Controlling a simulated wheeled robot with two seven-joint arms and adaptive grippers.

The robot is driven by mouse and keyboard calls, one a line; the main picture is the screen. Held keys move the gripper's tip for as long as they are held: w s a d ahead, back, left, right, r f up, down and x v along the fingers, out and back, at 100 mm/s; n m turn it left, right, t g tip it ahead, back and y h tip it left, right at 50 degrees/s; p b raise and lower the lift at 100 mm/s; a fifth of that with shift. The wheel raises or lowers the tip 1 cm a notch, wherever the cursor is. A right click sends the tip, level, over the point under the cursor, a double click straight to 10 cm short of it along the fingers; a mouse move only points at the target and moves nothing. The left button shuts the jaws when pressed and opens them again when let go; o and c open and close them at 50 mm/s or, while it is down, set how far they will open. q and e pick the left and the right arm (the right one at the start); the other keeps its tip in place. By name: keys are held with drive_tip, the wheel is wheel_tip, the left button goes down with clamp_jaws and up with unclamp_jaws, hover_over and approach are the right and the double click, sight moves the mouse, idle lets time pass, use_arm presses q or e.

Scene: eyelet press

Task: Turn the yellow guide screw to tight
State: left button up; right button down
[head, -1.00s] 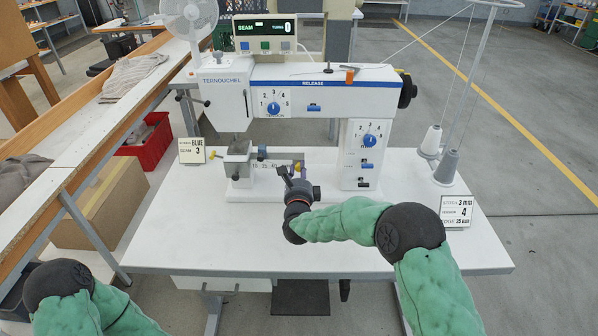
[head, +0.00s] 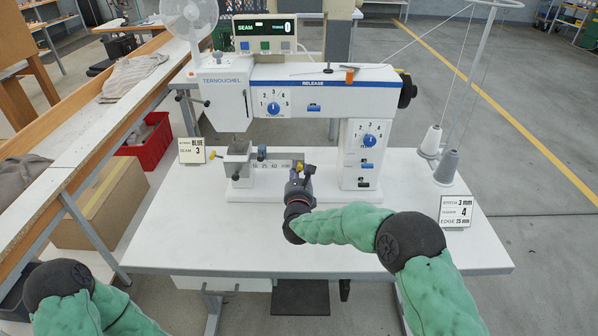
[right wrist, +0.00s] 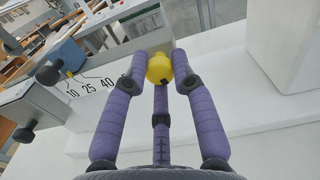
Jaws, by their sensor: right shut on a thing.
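The yellow guide screw (right wrist: 158,68) is a round yellow knob with a small dark mark, at the end of the white guide scale (right wrist: 92,88) marked 10, 25, 40. My right gripper (right wrist: 160,80) has purple fingers and is shut on the guide screw, with fingertips on both sides and one below. In the head view the right gripper (head: 300,172) is at the right end of the scale, and the screw (head: 299,164) is mostly hidden by the fingers. My left gripper is out of view; only part of the left arm shows.
The white and blue press (head: 325,90) stands over the guide. A thread stand with cones (head: 447,165) and a card (head: 456,211) are at the right. Another card (head: 192,150) and a red crate (head: 150,142) are at the left. The front of the white table (head: 200,240) is clear.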

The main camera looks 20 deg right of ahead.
drive_tip(key=shift+f+m, duration=0.1)
drive_tip(key=shift+m, duration=0.5)
drive_tip(key=c, duration=1)
unclamp_jaws()
drive_tip(key=v, duration=1.2)
